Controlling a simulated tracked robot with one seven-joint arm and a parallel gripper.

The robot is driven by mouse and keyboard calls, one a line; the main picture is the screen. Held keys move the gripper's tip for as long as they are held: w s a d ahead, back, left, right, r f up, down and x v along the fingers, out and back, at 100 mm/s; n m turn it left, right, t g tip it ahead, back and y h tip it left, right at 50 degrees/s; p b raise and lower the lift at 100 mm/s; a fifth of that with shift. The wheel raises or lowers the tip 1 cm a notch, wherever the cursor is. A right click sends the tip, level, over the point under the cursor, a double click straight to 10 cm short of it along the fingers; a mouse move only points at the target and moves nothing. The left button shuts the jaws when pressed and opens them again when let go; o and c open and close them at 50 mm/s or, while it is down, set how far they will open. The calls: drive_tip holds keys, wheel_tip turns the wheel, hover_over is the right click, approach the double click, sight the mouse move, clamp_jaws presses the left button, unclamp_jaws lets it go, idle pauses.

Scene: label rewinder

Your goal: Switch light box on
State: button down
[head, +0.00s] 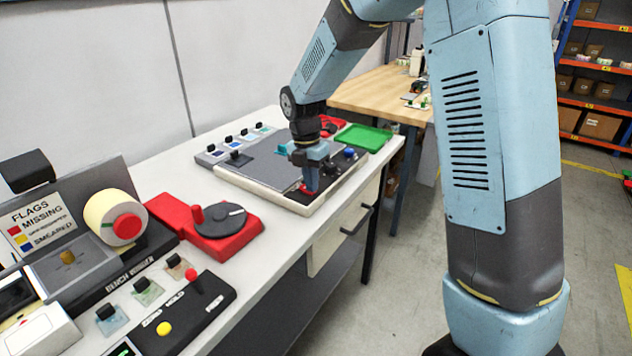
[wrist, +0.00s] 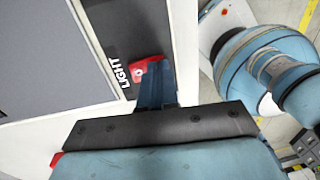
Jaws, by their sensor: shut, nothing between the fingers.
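The light box (head: 262,168) is a grey panel in a pale frame on the white bench, near its far end. In the wrist view its dark control strip (wrist: 118,30) carries the word LIGHT beside a red switch (wrist: 140,72). The switch also shows as a bit of red (head: 304,190) in the head view. My gripper (head: 311,186) points down over the strip, its fingers together and empty. In the wrist view the blue fingertips (wrist: 155,68) overlap the right part of the switch and hide it. I cannot tell whether they touch it, or which way it is set.
A blue knob (head: 350,153) sits farther along the strip. A green tray (head: 364,138) lies beyond the box. A red unit with a dark disc (head: 220,219) and the rewinder with its label roll (head: 112,218) stand nearer. Bare white bench (head: 270,236) lies between.

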drive_tip(key=shift+w+a+r, duration=0.2)
drive_tip(key=shift+w+a, duration=0.2)
drive_tip(key=shift+a, duration=0.15)
drive_tip(key=shift+r, duration=0.5)
wheel_tip(320, 180, up, 13)
drive_tip(key=s+d, duration=0.1)
drive_tip(key=shift+d, duration=0.2)
drive_tip(key=shift+f, duration=0.1)
